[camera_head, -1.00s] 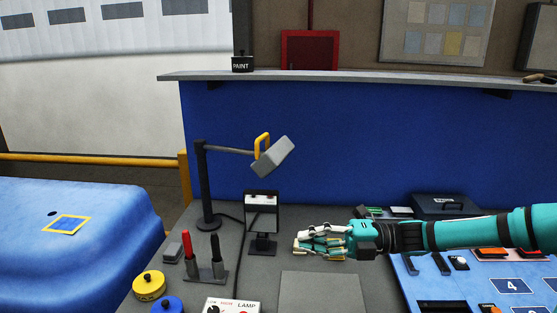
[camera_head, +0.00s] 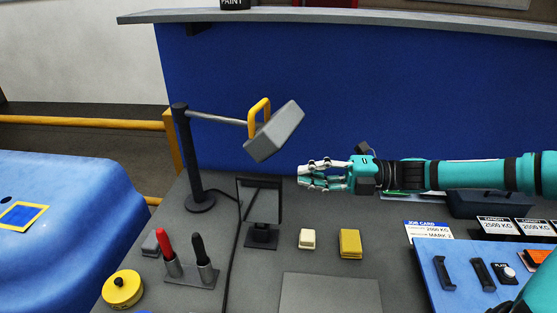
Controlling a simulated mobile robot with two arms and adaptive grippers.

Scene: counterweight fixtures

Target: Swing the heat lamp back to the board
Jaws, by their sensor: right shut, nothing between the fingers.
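The heat lamp's grey head (camera_head: 275,133) hangs at the end of a thin horizontal arm on a black post (camera_head: 189,155) with a round base. A yellow handle (camera_head: 259,117) stands up on the head. Below it is a small dark panel (camera_head: 260,202) on a stand. A grey board (camera_head: 331,294) lies flat at the bottom middle; I cannot tell if it is the task's board. My right gripper (camera_head: 303,175) is shut and empty, pointing left, to the right of and a little lower than the lamp head, apart from it. My left gripper is out of view.
A cream block (camera_head: 307,239) and a yellow block (camera_head: 350,243) sit on the bench. A red and a black tool stand in a holder (camera_head: 190,272) near a yellow weight (camera_head: 122,288). A blue tray (camera_head: 450,285) is at right, with a shelf (camera_head: 380,20) behind.

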